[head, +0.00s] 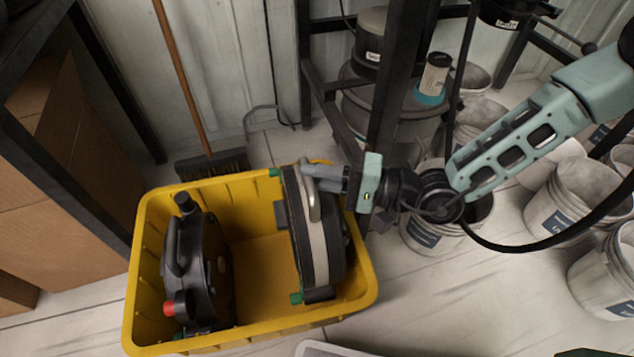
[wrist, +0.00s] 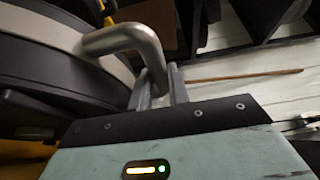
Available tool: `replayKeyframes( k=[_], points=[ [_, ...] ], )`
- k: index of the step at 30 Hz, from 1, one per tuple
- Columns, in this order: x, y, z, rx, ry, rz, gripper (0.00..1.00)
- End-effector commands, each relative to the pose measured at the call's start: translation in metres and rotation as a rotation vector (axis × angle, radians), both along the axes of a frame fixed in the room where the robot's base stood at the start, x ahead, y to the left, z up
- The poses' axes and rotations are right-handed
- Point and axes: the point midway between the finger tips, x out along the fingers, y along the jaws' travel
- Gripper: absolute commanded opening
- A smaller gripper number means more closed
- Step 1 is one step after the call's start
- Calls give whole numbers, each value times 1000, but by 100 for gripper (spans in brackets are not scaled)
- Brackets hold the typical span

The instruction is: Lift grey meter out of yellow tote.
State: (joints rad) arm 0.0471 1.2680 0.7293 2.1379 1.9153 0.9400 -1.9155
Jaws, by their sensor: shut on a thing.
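The yellow tote (head: 258,326) stands on the floor, with two meters inside. The grey meter (head: 316,238) is in its right part: a round dark body with a light grey band, green bits at its edges and a bent metal handle (head: 309,196). My gripper (head: 318,179) reaches in from the right over the tote's far right rim and is shut on this handle. In the wrist view the handle (wrist: 128,38) runs down between the two fingers (wrist: 160,82). The meter stands roughly upright; whether its base touches the tote floor is hidden.
A black meter (head: 202,262) with a red knob (head: 178,305) stands in the tote's left part, apart from the grey one. A dark post (head: 388,90) rises close behind my gripper. White buckets (head: 568,200) stand at right, a broom (head: 210,163) behind, cardboard boxes (head: 60,190) at left.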

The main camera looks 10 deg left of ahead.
Motion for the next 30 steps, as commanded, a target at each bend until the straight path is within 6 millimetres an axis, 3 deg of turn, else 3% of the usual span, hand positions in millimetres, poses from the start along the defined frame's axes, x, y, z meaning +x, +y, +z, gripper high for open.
replayKeyframes(
  k=[1, 9, 30],
  points=[
    [0, 1, 22, 13, -5, 1, 0],
    [0, 2, 60, 13, -6, 0, 0],
    [0, 2, 116, 13, -4, 0, 0]
  ],
)
